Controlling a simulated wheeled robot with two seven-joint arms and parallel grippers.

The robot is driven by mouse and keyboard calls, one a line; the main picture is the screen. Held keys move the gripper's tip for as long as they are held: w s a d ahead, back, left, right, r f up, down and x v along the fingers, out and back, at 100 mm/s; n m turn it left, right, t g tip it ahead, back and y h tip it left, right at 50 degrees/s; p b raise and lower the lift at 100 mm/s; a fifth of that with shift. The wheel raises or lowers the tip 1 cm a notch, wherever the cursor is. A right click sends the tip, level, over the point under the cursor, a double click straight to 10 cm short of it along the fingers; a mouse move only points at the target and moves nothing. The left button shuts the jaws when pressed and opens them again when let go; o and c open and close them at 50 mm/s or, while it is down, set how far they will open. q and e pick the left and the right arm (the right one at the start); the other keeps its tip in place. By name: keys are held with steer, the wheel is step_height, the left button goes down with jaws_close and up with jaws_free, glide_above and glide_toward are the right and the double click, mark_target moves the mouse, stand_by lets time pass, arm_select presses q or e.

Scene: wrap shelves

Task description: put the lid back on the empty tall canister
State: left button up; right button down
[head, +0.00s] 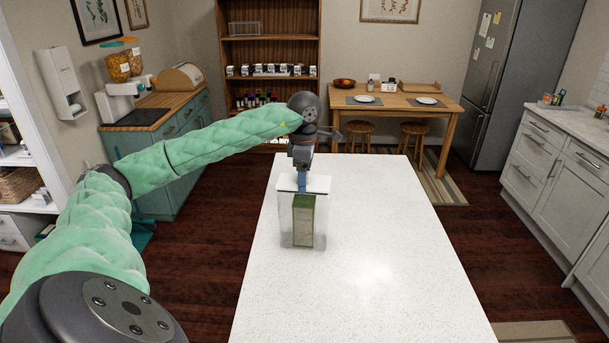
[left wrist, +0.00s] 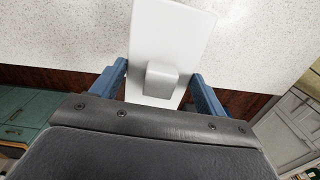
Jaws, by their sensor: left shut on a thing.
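The white lid (head: 319,184) is a flat rectangle with a raised grip block, clearest in the left wrist view (left wrist: 170,35). My left gripper (head: 303,182) points down and is shut on the lid, its blue fingers on either side of the block. The lid is level at the top of a clear, tall canister (head: 285,228) on the white table. I cannot tell whether lid and rim touch. A green and beige box (head: 303,225) shows through the canister's walls; whether it stands inside or behind is unclear. My right gripper is out of view.
The white speckled table (head: 370,270) is bare in front of the canister and to its right. A wooden shelf (head: 270,52) with several small jars stands behind. A wooden dining table (head: 400,100) with plates and stools is at the back right.

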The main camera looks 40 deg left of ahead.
arm_select(q)
steer(key=shift+f, duration=0.1)
stand_by(0.8)
stand_by(0.3)
steer(key=shift+b, duration=0.3)
stand_by(0.5)
steer(key=shift+f+b, duration=0.65)
steer(key=shift+b, duration=0.4)
stand_by(0.4)
steer(key=o, duration=1.1)
